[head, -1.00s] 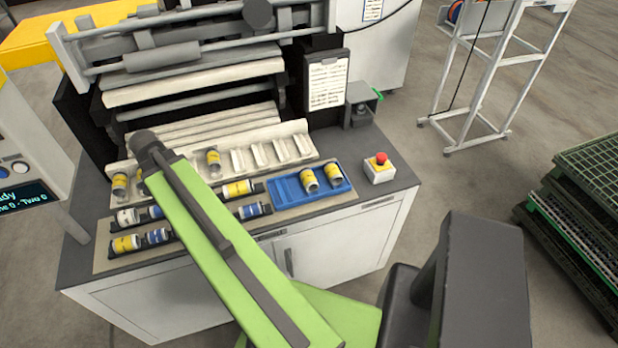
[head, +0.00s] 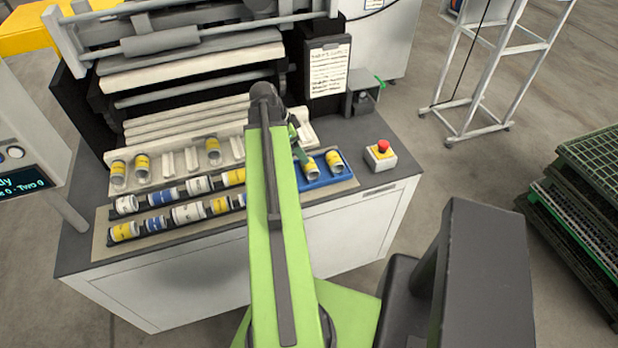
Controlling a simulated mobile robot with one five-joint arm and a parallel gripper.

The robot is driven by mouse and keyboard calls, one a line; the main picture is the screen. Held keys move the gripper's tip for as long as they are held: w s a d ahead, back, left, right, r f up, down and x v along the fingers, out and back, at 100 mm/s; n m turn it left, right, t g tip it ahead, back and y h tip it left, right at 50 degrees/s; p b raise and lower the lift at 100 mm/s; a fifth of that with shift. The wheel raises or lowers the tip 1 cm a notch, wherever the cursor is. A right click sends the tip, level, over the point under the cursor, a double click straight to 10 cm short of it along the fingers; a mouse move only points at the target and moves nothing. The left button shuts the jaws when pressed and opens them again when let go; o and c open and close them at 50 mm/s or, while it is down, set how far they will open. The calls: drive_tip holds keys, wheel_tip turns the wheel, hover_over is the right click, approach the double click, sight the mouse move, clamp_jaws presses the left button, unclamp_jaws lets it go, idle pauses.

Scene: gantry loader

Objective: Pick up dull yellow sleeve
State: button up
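Two dull yellow sleeves with pale ends stand in the blue tray (head: 343,176): a left one (head: 310,169) and a right one (head: 334,161). Shades are close, so I cannot tell which yellow is meant. My gripper (head: 301,152) points down at the tray, just above and left of the left tray sleeve. It is small and partly hidden by my green arm; its fingers are unclear.
Yellow, blue and white sleeves lie in two dark rows on the beige mat (head: 107,262). The cream rack (head: 312,132) runs behind. A red-button box (head: 381,155) stands right of the tray. A clipboard (head: 327,70) and the loader machine rise behind.

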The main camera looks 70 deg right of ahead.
sight(310, 165)
drive_tip(key=b+x, duration=0.4)
drive_tip(key=x, duration=0.2)
drive_tip(key=shift+w+f, duration=0.1)
drive_tip(key=shift+f, duration=0.1)
drive_tip(key=b+x, duration=0.5)
drive_tip(key=shift+f, duration=0.25)
drive_tip(key=shift+r, duration=0.2)
drive_tip(key=shift+c, duration=0.4)
drive_tip(key=c, duration=1.5)
